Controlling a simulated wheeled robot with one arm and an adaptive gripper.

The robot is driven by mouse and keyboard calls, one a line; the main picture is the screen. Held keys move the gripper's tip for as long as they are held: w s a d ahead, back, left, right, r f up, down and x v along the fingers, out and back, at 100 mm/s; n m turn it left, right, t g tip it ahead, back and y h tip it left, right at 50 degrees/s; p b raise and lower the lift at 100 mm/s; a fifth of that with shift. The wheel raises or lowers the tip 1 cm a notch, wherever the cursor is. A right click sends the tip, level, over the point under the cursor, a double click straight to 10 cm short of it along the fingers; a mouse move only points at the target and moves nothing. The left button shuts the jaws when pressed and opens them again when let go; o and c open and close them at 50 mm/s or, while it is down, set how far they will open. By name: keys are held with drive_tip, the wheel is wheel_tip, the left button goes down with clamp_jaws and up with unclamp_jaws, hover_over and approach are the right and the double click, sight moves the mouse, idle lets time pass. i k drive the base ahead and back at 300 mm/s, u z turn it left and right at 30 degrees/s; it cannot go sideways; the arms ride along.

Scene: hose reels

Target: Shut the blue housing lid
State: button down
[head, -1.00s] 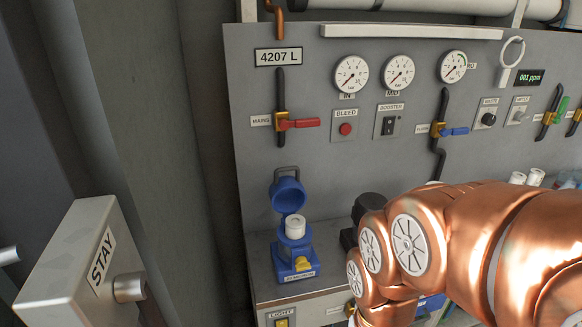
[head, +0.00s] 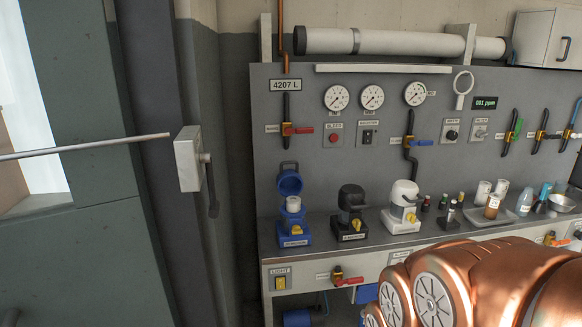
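The blue housing (head: 294,226) stands at the left end of the grey bench against the panel. Its blue lid (head: 290,183) is raised and tilted back, with a handle loop above it. A white cylindrical cartridge (head: 294,204) sits upright in the open housing. A yellow part shows on the housing's front. My copper-coloured arm fills the lower right of the head view, and its visible part is apart from the housing. My gripper is outside the picture.
A black housing (head: 351,214) and a white housing (head: 402,207) stand to the right on the bench (head: 330,247). Bottles and cups stand farther right. Gauges, a red-handled valve (head: 297,129) and a blue-handled valve (head: 420,142) are on the panel. A grey lever box (head: 188,158) is at left.

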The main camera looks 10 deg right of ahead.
sight(289, 182)
drive_tip(key=u, duration=0.4)
drive_tip(key=i, duration=0.7)
drive_tip(key=u, duration=0.45)
